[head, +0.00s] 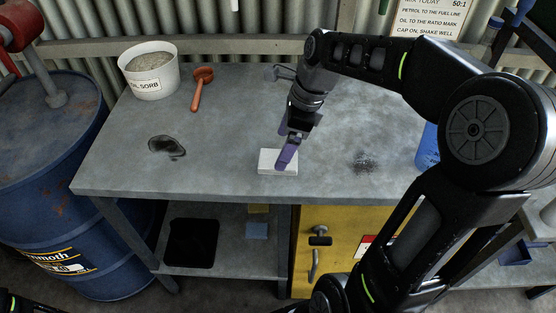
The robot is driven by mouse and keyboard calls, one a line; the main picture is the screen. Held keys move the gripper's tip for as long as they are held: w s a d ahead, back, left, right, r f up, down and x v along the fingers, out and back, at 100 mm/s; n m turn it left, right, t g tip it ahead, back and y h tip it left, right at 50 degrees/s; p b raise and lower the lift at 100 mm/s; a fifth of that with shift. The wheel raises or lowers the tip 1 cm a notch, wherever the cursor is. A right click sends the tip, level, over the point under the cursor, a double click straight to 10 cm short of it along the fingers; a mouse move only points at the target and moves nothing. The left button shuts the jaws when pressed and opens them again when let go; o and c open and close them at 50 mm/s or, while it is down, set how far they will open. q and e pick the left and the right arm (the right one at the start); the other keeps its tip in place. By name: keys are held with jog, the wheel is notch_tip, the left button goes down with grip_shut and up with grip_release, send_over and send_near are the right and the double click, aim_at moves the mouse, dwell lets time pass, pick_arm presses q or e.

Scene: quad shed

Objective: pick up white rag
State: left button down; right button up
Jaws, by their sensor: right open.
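The white rag (266,164) lies flat as a small folded rectangle near the front edge of the grey workbench. My right gripper (285,158) points down over the rag, its purple fingertip covering part of it. The gripper is open. I cannot tell whether the fingertip touches the rag or hovers just above it. My left gripper is not in view.
The workbench (225,115) holds a white tub of granules (151,85) and an orange scoop (201,88). A dark stain (167,147) lies left of the rag. A blue drum (45,180) stands left; a blue container (428,147) is right. The bench's left half is mostly clear.

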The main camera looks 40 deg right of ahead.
jog(key=shift+x, duration=2.2)
jog(key=shift+s+d+f, duration=0.1)
jog(key=shift+s+f, duration=0.05)
jog(key=shift+c, duration=0.5)
jog(key=c, duration=1.3)
